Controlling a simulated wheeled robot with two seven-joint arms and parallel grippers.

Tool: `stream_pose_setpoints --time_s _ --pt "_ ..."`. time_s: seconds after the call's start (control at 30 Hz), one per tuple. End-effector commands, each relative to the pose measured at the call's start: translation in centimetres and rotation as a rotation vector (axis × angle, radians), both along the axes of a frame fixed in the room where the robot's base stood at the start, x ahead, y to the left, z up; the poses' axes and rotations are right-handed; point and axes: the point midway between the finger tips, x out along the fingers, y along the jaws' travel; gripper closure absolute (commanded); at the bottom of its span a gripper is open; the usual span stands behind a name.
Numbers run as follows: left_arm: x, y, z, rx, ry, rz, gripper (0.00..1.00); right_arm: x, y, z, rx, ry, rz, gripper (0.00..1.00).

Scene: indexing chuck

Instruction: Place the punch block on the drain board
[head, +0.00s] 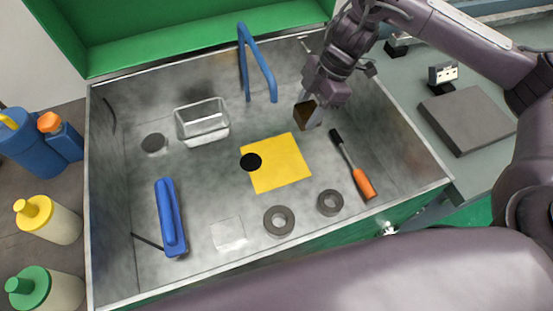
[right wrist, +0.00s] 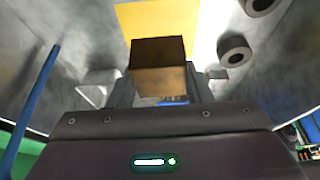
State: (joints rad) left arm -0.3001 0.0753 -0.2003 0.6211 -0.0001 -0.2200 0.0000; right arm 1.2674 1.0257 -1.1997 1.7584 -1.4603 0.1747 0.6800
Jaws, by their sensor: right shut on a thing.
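A brown block (head: 308,116), which looks like the punch block, is held in my right gripper (head: 311,101), over the back right part of the steel basin. In the right wrist view the block (right wrist: 158,66) sits between the two fingers of my right gripper (right wrist: 161,88). The block appears to be above the basin floor. A flat yellow square (head: 283,170) lies on the basin floor, in front of and left of the block. A flat grey slab (head: 468,119) lies on the counter to the right. I cannot tell which is the drain board. My left gripper is not in view.
Bottles stand at left.

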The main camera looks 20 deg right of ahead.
Motion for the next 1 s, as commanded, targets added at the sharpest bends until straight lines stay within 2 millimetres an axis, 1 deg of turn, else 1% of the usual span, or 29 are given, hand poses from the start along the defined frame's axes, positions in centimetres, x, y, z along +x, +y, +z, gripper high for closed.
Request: stream_pose_setpoints --time_s 0.03,0.2,0.4,0.47,0.6,0.67,0.8,0.9,1.0 --pt "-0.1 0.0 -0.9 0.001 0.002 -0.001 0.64 -0.1 0.1 -1.7 0.004 0.006 -0.001 1.0" --pt "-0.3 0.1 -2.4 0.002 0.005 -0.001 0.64 -0.1 0.1 -5.8 0.004 0.005 -0.003 1.0" --pt "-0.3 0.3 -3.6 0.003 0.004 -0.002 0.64 -0.1 0.1 -9.6 0.004 0.003 -0.003 1.0" --pt "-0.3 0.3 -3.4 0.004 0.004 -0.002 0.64 0.0 0.1 -10.2 0.003 0.002 -0.004 1.0" --pt "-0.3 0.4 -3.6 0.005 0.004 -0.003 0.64 0.0 0.0 -12.2 0.002 0.002 -0.004 1.0" --pt "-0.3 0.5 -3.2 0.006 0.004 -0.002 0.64 0.0 1.1 -11.7 0.004 -0.003 0.001 1.0" --pt "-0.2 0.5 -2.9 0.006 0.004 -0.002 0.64 0.0 2.8 -11.7 0.004 -0.003 0.0 1.0" --pt "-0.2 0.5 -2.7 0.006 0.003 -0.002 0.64 0.0 3.7 -11.8 0.003 -0.002 -0.002 1.0" --pt "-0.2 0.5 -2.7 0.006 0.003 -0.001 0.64 0.0 4.1 -11.8 0.002 -0.003 -0.003 1.0"
